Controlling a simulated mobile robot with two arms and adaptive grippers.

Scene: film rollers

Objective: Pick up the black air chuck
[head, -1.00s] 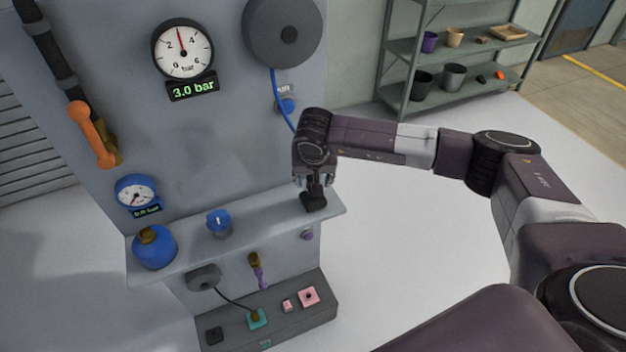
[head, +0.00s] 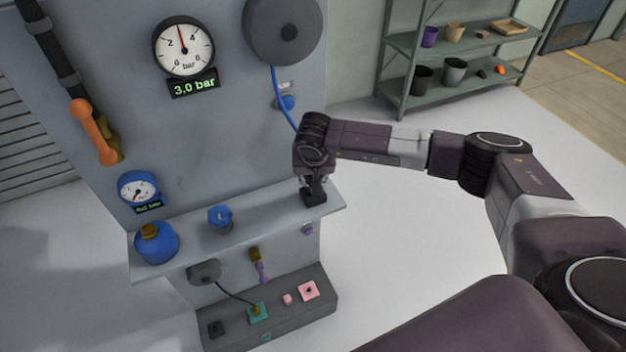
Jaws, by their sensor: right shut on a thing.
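The black air chuck (head: 314,197) is at the right end of the grey shelf (head: 270,215). Only its dark lower part shows below my fingers; its upper part is hidden by the gripper. My right gripper (head: 311,184) points down from above and is shut on the chuck. The chuck looks upright and at shelf level; I cannot tell whether it touches the shelf. My left gripper is not in view.
A blue hose (head: 276,100) hangs from the grey reel (head: 283,28) behind my gripper. A control box (head: 270,312) sits below. Right of the shelf is open floor.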

